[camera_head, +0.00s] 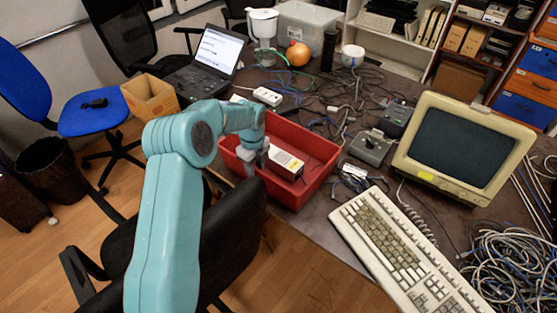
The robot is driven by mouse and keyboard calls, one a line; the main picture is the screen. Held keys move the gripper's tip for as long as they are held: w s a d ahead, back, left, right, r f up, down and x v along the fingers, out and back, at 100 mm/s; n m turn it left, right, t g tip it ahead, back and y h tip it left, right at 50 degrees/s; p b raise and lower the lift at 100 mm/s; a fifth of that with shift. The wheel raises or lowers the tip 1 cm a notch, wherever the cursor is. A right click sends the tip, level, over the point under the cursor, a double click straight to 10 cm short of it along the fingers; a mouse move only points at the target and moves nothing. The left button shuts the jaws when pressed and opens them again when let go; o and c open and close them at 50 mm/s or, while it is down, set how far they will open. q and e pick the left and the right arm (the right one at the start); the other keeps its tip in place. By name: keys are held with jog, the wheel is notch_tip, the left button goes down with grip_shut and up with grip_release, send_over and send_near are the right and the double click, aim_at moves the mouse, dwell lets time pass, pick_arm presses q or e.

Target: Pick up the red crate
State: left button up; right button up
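The red crate (318,183) sits on the dark table near its front edge, upright. A white box with a yellow and dark label (286,164) lies inside it. My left gripper (255,162) points down at the crate's near-left side, with its grey fingers at the rim. The two fingertips look slightly apart, one on each side of the wall, but I cannot tell whether they press on it. My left arm hides part of the crate's left end. My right gripper is not in view.
A grey box with a knob (369,147), a beige keyboard (394,247) and an old monitor (463,150) stand right of the crate. Cables and a power strip (267,96) lie behind it. A black chair (232,240) stands close in front. A laptop (212,62) is at the back left.

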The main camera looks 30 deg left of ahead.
pick_arm(q)
notch_tip(320, 180, down, 4)
jog(key=shift+f+p, duration=0.25)
jog(key=shift+p, duration=0.55)
jog(key=shift+a+f, duration=0.1)
jog(key=shift+f, duration=0.2)
jog(key=shift+r, duration=0.1)
jog(key=c, duration=0.4)
grip_shut()
jog(key=shift+r, duration=0.1)
